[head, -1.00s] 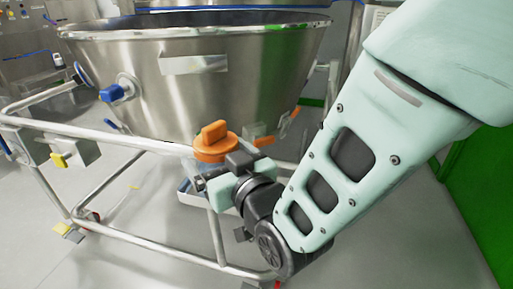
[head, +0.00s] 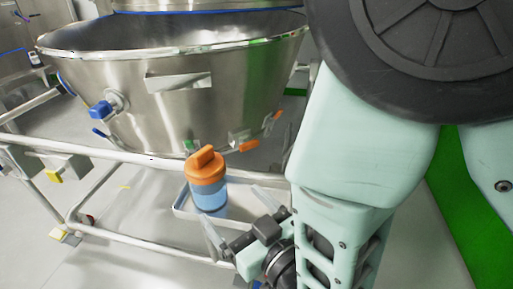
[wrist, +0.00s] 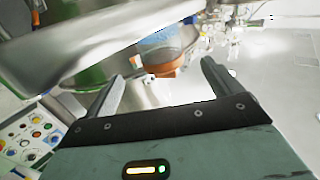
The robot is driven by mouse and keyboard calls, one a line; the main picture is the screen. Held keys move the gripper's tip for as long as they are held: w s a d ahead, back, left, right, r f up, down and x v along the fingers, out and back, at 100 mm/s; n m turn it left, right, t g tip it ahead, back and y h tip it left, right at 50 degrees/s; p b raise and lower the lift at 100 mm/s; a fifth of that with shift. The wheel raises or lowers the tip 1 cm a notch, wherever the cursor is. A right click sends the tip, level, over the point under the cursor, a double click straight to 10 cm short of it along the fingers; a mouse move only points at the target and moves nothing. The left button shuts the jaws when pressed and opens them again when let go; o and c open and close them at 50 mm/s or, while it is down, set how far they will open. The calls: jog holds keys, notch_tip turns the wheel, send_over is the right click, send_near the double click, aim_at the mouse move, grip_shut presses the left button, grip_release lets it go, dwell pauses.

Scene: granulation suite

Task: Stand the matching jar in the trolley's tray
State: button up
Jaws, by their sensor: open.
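The jar (head: 206,190) has an orange lid with a raised grip and a blue, see-through body. In the head view it stands upright, apparently inside the pale tray (head: 183,211) on the trolley (head: 130,157); its base is partly hidden. My gripper (head: 240,217) is open and empty, to the lower right of the jar and apart from it. In the wrist view the jar (wrist: 160,46) shows beyond the open fingertips (wrist: 165,75), with nothing between them.
A large steel bowl (head: 180,100) on the trolley frame stands just behind and above the jar. It carries a blue knob (head: 101,109) and an orange handle (head: 250,146). Pale floor (head: 135,268) lies open at the lower left.

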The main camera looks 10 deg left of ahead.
jog(key=shift+s+d+r+p, duration=0.1)
jog(key=shift+s+d+p, duration=0.2)
jog(key=shift+p, duration=0.35)
jog(key=w+g+h, duration=0.1)
jog(key=w+d+m+g+h, duration=0.1)
jog(key=w+d+g+h, duration=0.1)
jog(key=h, duration=0.1)
jog(key=shift+f+m, duration=0.25)
jog(key=shift+m, duration=0.15)
jog(key=d+g, duration=0.1)
jog(key=s+d+g+h, duration=0.1)
jog(key=shift+d+r+g+h, duration=0.2)
jog(key=shift+g+h, duration=0.1)
jog(key=shift+g, duration=0.1)
jog(key=s+d+r+g+h, duration=0.3)
jog(key=s+d, duration=0.2)
jog(key=d, duration=0.3)
jog(key=s+d+r+g+h, duration=0.3)
jog(key=s+d+g, duration=0.1)
jog(key=d, duration=0.4)
jog(key=shift+s+d+h, duration=0.3)
jog(key=shift+s+d, duration=0.05)
jog(key=shift+s, duration=0.5)
jog(key=shift+r, duration=0.1)
